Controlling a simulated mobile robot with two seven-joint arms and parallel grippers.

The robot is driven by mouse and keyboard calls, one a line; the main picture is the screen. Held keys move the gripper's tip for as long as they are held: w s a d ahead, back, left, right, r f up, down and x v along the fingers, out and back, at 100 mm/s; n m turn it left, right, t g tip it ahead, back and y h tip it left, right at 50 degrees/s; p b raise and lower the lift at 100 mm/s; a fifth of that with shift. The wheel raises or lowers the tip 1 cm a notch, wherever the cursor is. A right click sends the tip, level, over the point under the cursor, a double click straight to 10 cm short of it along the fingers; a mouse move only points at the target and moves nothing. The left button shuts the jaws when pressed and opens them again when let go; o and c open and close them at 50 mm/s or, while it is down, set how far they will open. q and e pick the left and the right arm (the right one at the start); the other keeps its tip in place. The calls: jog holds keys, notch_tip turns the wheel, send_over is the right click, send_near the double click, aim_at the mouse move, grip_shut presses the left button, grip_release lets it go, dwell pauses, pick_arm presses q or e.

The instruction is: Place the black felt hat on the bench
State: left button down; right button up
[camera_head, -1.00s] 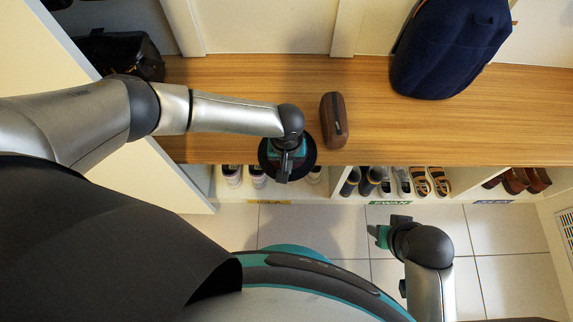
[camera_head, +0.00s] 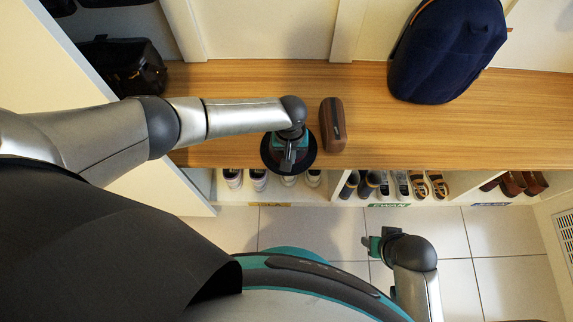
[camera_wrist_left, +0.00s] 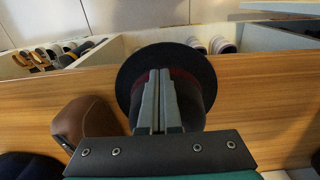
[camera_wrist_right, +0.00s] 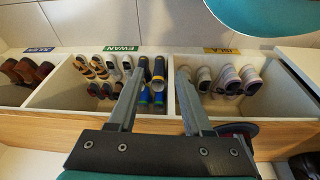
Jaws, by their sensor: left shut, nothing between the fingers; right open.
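The black felt hat (camera_head: 312,157) has a round brim and a dark red band. It is at the front edge of the wooden bench (camera_head: 240,85), its brim reaching past that edge. I cannot tell whether it rests on the wood. My left gripper (camera_head: 288,163) is over the hat and hides part of it. In the left wrist view, its closed fingers (camera_wrist_left: 157,100) lie across the hat (camera_wrist_left: 195,70), with nothing visible between them. My right gripper (camera_head: 374,243) is open and empty, over the floor in front of the cubbies.
A brown case (camera_head: 332,125) stands on the bench just right of the hat. A navy backpack (camera_head: 447,50) is at the back right, a black bag (camera_head: 130,70) at the left. Cubbies with several shoes (camera_wrist_right: 225,80) lie below the bench.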

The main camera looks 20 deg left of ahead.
pick_arm(q)
jog(key=shift+w+a+p, duration=0.3)
jog(key=shift+w+a, duration=0.05)
jog(key=shift+w+a+f, duration=0.15)
jog(key=shift+w+a, duration=0.05)
jog(key=shift+w, duration=0.05)
jog(key=w+b, duration=0.1)
jog(key=w, duration=0.1)
jog(key=w+a+b, duration=0.1)
jog(key=w+b, duration=0.1)
jog(key=w, duration=0.1)
jog(key=w+a+b, duration=0.1)
jog(key=w+b, duration=0.1)
jog(key=w, duration=0.1)
jog(key=shift+a+f, duration=0.2)
jog(key=shift+w+a+r, duration=0.1)
jog(key=shift+w+a, duration=0.1)
jog(key=shift+w, duration=0.35)
pick_arm(e)
jog(key=w+r+t, duration=0.1)
jog(key=w+r, duration=0.2)
jog(key=r, duration=0.5)
jog(key=shift+w+a+r+t, duration=0.25)
jog(key=shift+a+r+t, duration=0.05)
jog(key=shift+a+r, duration=0.1)
pick_arm(q)
jog(key=shift+s, duration=0.1)
